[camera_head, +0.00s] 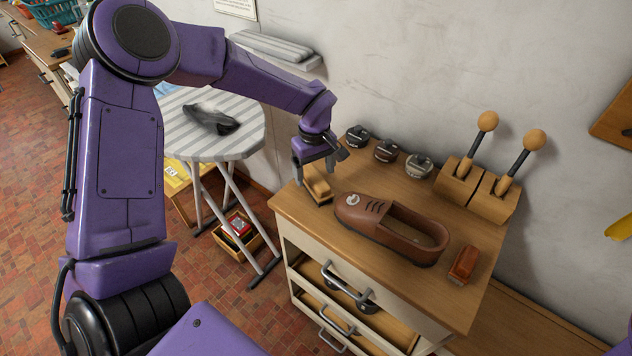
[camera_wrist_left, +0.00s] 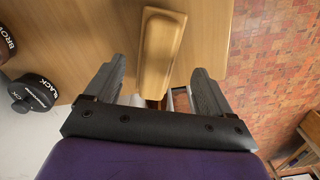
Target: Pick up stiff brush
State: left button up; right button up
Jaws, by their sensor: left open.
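A light wooden block-shaped brush (camera_head: 318,188), which I take to be the stiff brush, lies at the left end of the wooden cabinet top. My left gripper (camera_head: 319,165) is directly over it, open and pointing down. In the left wrist view the brush (camera_wrist_left: 160,50) shows its smooth wooden back between the two spread fingers (camera_wrist_left: 158,72), with a gap on each side. Its bristles are hidden. I see no grip on it. My right gripper is not in view.
A brown shoe (camera_head: 428,248) lies right of the brush, with a small red-brown brush-like block (camera_head: 464,265) beyond it. Polish tins (camera_head: 386,151) stand along the wall, near a lever stand (camera_head: 478,190). A drawer (camera_head: 395,325) is open below. An ironing board (camera_head: 190,140) stands left.

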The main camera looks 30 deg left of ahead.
aim_at(316, 176)
pick_arm(q)
jog(key=f, duration=0.3)
jog(key=shift+w+f, duration=0.25)
jog(key=shift+f, duration=0.05)
jog(key=c, duration=1.3)
jog(key=shift+r, duration=0.35)
notch_tip(316, 176, up, 2)
jog(key=shift+w+r, duration=0.1)
jog(key=shift+r, duration=0.15)
jog(key=s+d+r, duration=0.2)
jog(key=s+r, duration=0.3)
jog(key=s, duration=0.1)
jog(key=s+d+r, duration=0.3)
jog(key=s+r, duration=0.2)
jog(key=s, duration=0.2)
jog(key=shift+d, duration=0.25)
